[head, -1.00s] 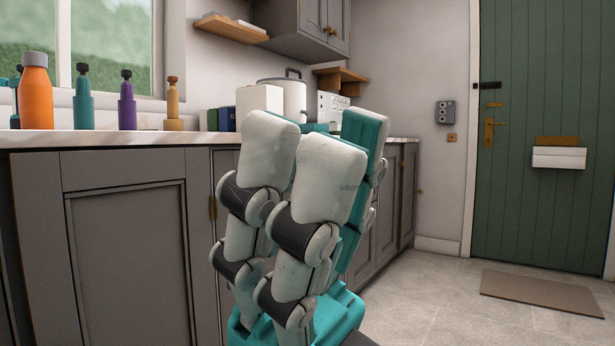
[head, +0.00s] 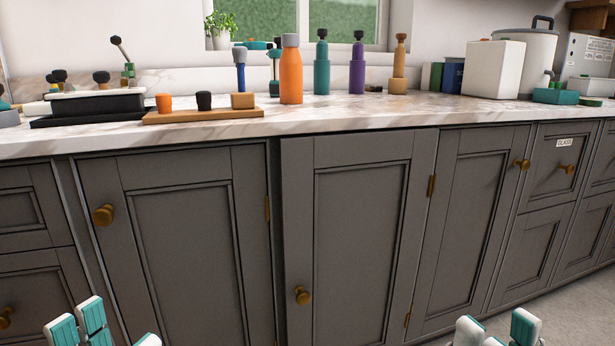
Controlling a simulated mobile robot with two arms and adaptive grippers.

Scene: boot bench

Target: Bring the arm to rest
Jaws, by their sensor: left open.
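My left gripper (head: 112,330) is at the bottom left of the head view. Its teal-and-white fingertips stand apart, with nothing between them, so it is open. Its lower part is cut off by the picture edge. My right gripper (head: 497,333) is at the bottom right, with only its fingertips showing. No held thing shows there, and how far its jaws are open cannot be told. Both grippers are low, in front of the grey cabinets and below the counter.
A marble counter (head: 350,118) runs across the view. On it are an orange bottle (head: 291,72), teal (head: 321,68) and purple (head: 357,70) bottles, a wooden board (head: 200,116) and a white box (head: 494,69). Cabinet knobs (head: 302,295) stick out. Floor shows at lower right.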

